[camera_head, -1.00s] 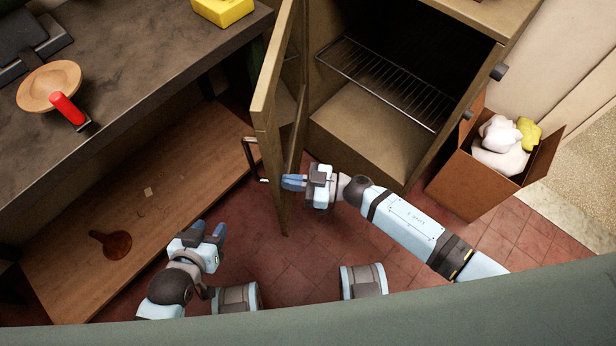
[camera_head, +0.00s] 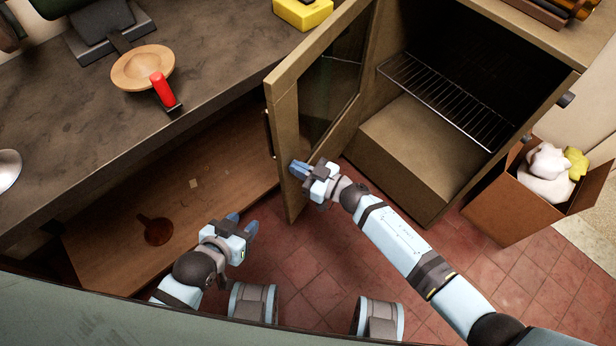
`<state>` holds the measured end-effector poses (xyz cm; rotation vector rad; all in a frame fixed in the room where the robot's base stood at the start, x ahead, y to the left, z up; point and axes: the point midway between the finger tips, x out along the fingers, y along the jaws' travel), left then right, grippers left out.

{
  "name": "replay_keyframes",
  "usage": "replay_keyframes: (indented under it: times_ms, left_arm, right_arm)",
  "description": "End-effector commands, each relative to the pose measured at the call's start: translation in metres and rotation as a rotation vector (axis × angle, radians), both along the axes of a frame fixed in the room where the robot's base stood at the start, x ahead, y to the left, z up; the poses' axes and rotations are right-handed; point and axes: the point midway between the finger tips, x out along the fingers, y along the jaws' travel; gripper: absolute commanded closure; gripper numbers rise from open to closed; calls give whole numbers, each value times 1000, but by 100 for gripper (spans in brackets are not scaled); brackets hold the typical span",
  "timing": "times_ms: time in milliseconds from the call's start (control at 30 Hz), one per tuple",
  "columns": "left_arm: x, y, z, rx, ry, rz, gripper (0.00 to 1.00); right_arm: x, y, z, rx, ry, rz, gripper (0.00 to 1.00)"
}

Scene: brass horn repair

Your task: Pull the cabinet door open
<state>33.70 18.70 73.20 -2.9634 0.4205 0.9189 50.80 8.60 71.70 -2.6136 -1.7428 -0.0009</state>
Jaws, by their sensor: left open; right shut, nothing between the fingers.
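The cabinet door (camera_head: 288,110) stands wide open, swung out to the left of the cabinet (camera_head: 405,165). Its inner face and window show, and its dark handle (camera_head: 268,135) shows only as a sliver at the outer side. My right gripper (camera_head: 296,169) is shut and empty, with its fingertips at the inner face of the door near the free edge; I cannot tell whether they touch it. My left gripper (camera_head: 242,224) is open and empty over the floor, left of the door's lower end.
A wire rack (camera_head: 445,100) lies inside the open cabinet. A cardboard box (camera_head: 505,200) with white and yellow bags stands at the right. The counter (camera_head: 60,150) holds a wooden bowl (camera_head: 140,68) and a red-handled tool (camera_head: 163,90). A lower wooden shelf (camera_head: 110,235) is at the left.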

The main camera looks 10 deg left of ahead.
Motion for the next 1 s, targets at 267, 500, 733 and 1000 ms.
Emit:
replay_keyframes:
  times_ms: [267,500,733,1000]
  left_arm:
    - [1,-2,1,-2,-9,-4,57]
    - [1,-2,2,-2,-14,-4,57]
    - [1,-2,0,-1,-12,-5,57]
    - [0,-2,-2,0,-8,-5,57]
  right_arm:
    - [12,27,0,0,0,-2,100]
    - [16,39,0,-1,-1,-1,100]
    - [18,43,1,-3,-1,-1,100]
    - [18,44,1,-3,-1,-1,100]
